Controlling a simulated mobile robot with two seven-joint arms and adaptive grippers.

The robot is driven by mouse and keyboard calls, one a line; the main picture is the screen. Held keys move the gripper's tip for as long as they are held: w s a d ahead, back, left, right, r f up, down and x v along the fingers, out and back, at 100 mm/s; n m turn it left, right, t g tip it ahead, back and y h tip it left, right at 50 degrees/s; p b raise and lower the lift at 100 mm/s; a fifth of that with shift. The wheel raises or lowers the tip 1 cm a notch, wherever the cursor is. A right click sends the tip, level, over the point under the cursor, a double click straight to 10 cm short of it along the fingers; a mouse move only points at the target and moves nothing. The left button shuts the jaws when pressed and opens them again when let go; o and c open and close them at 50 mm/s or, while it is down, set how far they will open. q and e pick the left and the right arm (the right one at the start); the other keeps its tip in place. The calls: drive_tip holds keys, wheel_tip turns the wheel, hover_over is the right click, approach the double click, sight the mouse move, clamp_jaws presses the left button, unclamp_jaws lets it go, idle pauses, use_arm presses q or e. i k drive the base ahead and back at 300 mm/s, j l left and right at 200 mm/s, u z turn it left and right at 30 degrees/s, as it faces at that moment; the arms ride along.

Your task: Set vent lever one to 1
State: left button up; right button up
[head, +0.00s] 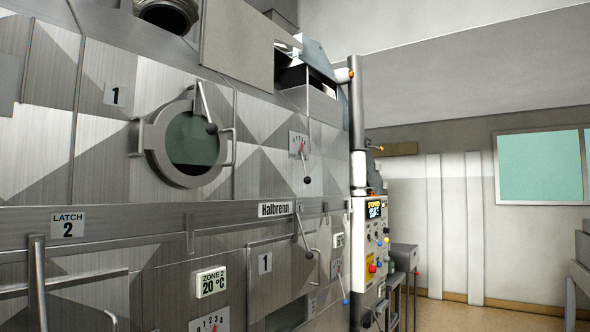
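A dial plate with small numbers (294,140) is on the upper panel of the steel machine, right of the round window. Its lever (303,162) hangs down and slightly right, ending in a black knob (307,180). A second lever with a blue knob (345,301) hangs from a dial plate (335,268) on the lower panel. A third numbered dial plate (209,320) is cut off by the bottom edge. No label readable here says which is vent lever one, and the exact settings are too small to tell. Neither gripper is in view.
The round window (190,144) has a handle with a black knob (211,128). A hatch marked 1 (265,263) has a lever handle (303,238). A bar handle (38,280) sticks out at lower left. A control panel (372,248) stands at the machine's right end; open floor (450,315) lies beyond.

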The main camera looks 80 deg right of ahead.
sight(307, 179)
drive_tip(key=z, duration=2.65)
drive_tip(key=i+l+u, duration=0.15)
drive_tip(key=u, duration=0.25)
drive_tip(key=i+l+u, duration=0.15)
drive_tip(key=l+u, duration=0.25)
drive_tip(key=i+l+u, duration=0.15)
drive_tip(key=l, duration=0.25)
drive_tip(key=i+l+u, duration=0.15)
drive_tip(key=l, duration=0.25)
drive_tip(key=i+l, duration=0.1)
drive_tip(key=l, duration=0.55)
drive_tip(key=i+l+u, duration=0.1)
drive_tip(key=l, duration=0.5)
drive_tip(key=i+l+u, duration=0.1)
drive_tip(key=l, duration=0.55)
